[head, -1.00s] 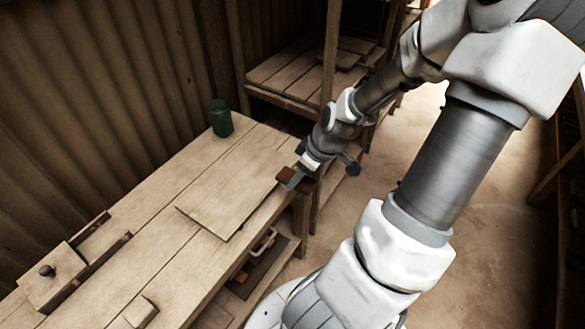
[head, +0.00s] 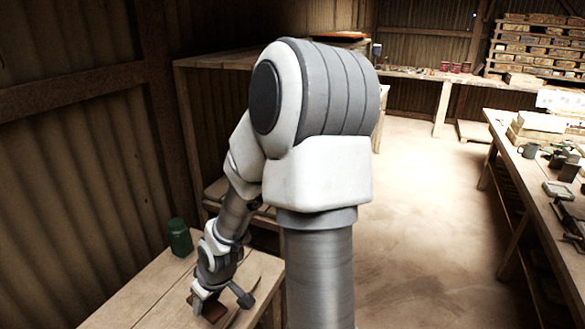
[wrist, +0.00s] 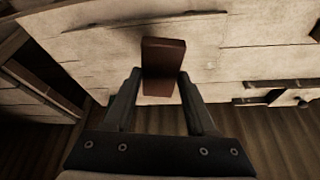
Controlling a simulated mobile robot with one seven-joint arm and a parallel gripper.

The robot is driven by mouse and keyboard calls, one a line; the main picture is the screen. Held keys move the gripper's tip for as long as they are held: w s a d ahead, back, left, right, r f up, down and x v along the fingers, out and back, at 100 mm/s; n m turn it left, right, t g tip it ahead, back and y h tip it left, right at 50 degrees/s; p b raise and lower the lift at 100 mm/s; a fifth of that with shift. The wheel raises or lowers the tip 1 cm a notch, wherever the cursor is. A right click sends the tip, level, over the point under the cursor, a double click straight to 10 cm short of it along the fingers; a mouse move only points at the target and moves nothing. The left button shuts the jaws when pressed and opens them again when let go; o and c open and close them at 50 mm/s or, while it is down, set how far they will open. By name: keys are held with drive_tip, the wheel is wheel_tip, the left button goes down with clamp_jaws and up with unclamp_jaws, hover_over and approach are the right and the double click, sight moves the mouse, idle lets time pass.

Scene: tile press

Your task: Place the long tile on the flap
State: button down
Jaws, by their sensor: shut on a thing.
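My gripper (wrist: 158,84) is shut on a long reddish-brown tile (wrist: 163,56), which sticks out beyond the fingertips in the wrist view. In the head view my gripper (head: 222,298) is low in the picture, at the bench, with part of the brown tile (head: 213,310) showing under it. A pale wooden surface (wrist: 110,40) lies behind the tile in the wrist view. I cannot tell whether the tile touches it, nor which part of it is the flap.
A green jar (head: 179,237) stands on the wooden bench (head: 145,300), left of my gripper. A dark-edged block with a knob (wrist: 303,103) is at the right of the wrist view. A long cluttered bench (head: 540,190) stands at right, with clear floor (head: 430,240) between.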

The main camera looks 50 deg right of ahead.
drive_tip(key=w+a+r+m, duration=0.1)
drive_tip(key=w+a+r, duration=0.2)
drive_tip(key=a, duration=0.6)
drive_tip(key=shift+w+r+m+h, duration=0.15)
drive_tip(key=shift+r+m+h, duration=0.1)
drive_tip(key=shift+m+h, duration=0.05)
